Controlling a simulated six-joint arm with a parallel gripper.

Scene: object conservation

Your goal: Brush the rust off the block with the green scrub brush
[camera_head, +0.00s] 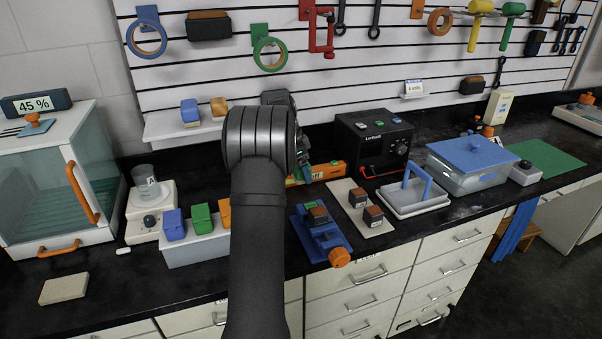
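My gripper (303,158) is mostly hidden behind my dark arm, above the middle of the counter; whether its fingers are open or shut does not show. A small brown rusty-looking block (318,213) sits in a blue vise (339,243) with an orange knob, below and right of my gripper. Two similar dark brown blocks, one at the back (357,196) and one in front (373,214), lie on a pale mat (347,184). A green block-shaped item (201,216), possibly the scrub brush, stands on a pale rack between a blue one and a partly hidden orange one.
A grey tray with a blue handle (416,196) and a blue-lidded clear box (470,160) stand to the right. A black power box (373,141) is behind the mat. A scale (149,209) and glass cabinet (55,190) are left.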

